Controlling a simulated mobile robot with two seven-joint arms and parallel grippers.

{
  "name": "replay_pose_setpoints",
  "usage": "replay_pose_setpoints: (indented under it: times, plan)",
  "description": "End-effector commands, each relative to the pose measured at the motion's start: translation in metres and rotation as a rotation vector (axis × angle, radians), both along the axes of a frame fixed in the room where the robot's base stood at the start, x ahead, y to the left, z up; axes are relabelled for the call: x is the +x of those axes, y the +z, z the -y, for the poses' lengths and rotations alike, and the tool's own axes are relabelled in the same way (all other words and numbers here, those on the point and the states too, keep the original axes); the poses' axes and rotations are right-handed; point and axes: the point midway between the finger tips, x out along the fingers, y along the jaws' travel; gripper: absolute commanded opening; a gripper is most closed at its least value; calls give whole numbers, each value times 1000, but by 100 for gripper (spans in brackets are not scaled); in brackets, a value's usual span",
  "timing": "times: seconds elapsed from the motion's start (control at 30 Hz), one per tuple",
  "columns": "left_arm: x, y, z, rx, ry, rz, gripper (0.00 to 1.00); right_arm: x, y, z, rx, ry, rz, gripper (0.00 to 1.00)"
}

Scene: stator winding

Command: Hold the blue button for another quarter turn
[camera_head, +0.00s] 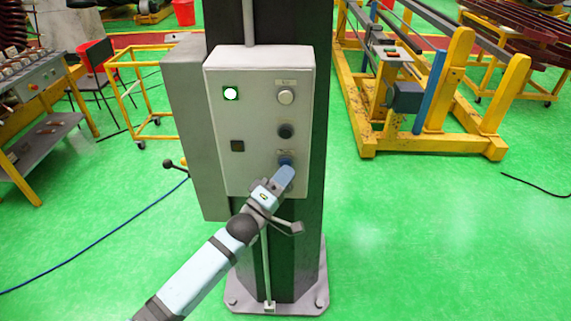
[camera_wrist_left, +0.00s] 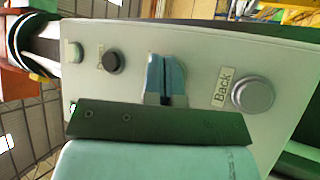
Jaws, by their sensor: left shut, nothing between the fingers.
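The pale grey control box (camera_head: 258,70) is mounted on a dark column. The blue button (camera_head: 285,158) is on its right side, below a dark button (camera_head: 286,131), and only a sliver of it shows past my fingertips. My left gripper (camera_head: 285,172) reaches up from the lower left with its tip at the blue button. In the left wrist view my left gripper's light blue fingers (camera_wrist_left: 166,80) are together against the panel, with nothing visible between them. They hide the blue button there. I cannot tell how far it is pressed. My right gripper is not in view.
A lit green lamp (camera_head: 231,93) and a pale button (camera_head: 286,96) are higher on the box. A grey button (camera_wrist_left: 253,95) labelled "Back" is close beside my fingers. A yellow frame (camera_head: 440,100) stands at the right. The green floor at lower right is mostly clear.

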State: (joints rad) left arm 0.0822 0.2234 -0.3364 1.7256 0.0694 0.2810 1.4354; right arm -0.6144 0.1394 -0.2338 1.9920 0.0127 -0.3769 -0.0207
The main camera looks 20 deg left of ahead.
Motion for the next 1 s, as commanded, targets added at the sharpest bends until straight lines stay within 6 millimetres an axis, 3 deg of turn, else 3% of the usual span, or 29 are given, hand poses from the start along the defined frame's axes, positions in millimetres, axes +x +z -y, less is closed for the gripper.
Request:
replay_pose_setpoints:
  times: [1.0]
  plan:
    - [7, 0, -2, 0, 1, 0, 0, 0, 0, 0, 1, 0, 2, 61]
